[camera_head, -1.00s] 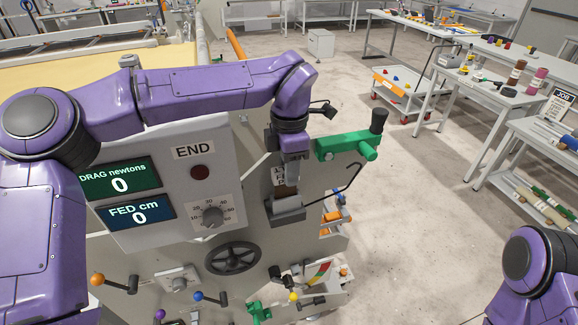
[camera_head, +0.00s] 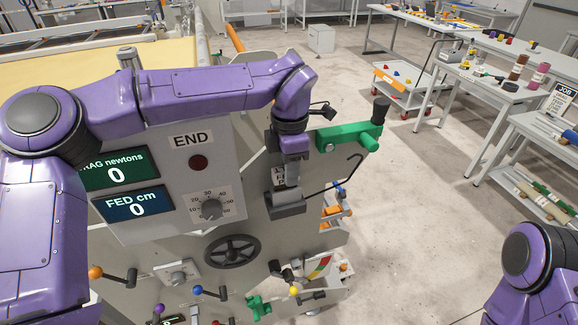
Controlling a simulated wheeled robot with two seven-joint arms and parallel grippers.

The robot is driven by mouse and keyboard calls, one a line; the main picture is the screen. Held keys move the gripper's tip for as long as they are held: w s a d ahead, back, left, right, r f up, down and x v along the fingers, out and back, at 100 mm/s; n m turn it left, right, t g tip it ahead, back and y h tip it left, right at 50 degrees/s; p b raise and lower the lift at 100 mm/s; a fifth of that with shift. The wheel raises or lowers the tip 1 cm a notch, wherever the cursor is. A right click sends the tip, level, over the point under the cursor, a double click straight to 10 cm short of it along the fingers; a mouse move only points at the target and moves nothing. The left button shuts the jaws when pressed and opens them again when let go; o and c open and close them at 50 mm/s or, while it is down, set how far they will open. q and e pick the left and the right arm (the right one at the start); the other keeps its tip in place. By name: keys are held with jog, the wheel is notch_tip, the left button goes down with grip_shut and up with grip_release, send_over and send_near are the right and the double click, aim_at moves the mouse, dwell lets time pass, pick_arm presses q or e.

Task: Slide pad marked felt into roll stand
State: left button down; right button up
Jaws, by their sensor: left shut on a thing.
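My left gripper (camera_head: 291,178) points down at the right face of the grey machine stand (camera_head: 255,222). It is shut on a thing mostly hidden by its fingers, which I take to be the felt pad. A dark grey block (camera_head: 288,206) sits directly below the fingers; I cannot tell whether it is a holder on the stand or part of what I hold. A small white label (camera_head: 279,176) shows left of the fingers, partly covered and not readable. How deep the pad sits is hidden. My right gripper is out of view.
A green arm with a black knob (camera_head: 345,137) and a bent black rod (camera_head: 340,176) stick out just right of my gripper. A handwheel (camera_head: 232,251) and coloured levers are below. The floor (camera_head: 420,240) to the right is clear.

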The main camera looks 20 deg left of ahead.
pick_arm(q)
jog(key=c, duration=0.7)
grip_release()
jog(key=shift+f, duration=0.1)
jog(key=shift+c, duration=0.2)
jog(key=shift+s, duration=0.1)
notch_tip(320, 180, up, 11)
jog(key=b, duration=0.1)
jog(key=shift+f, duration=0.15)
jog(key=shift+d, duration=0.1)
